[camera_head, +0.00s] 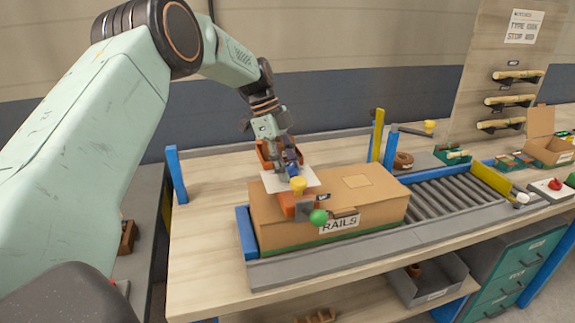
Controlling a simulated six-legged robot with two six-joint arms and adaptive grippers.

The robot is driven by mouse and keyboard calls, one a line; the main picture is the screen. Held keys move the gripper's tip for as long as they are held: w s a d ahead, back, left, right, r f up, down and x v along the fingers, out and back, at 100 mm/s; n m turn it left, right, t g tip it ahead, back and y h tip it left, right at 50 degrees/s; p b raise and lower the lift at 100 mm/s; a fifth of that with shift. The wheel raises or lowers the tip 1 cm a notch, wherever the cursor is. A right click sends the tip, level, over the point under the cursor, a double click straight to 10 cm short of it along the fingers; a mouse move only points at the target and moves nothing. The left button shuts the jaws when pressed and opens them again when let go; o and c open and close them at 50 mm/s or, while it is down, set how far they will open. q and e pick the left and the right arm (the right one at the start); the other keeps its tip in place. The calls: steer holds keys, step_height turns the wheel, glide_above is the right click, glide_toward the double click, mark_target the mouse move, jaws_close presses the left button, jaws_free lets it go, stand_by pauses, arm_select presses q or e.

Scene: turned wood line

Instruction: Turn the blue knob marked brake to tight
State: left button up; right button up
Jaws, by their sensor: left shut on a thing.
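My right gripper is not in view.
A cardboard box (375,205) marked RAILS lies on the roller conveyor (450,205), close to my left gripper. Blue posts (176,174) and a yellow post (377,135) stand on the workbench (215,240). The bench's left part is clear.

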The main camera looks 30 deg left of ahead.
arm_select(q)
steer(key=shift+r, duration=0.1)
steer(key=o, duration=1.2)
steer(key=shift+c, duration=0.2)
steer(key=v, duration=1.2)
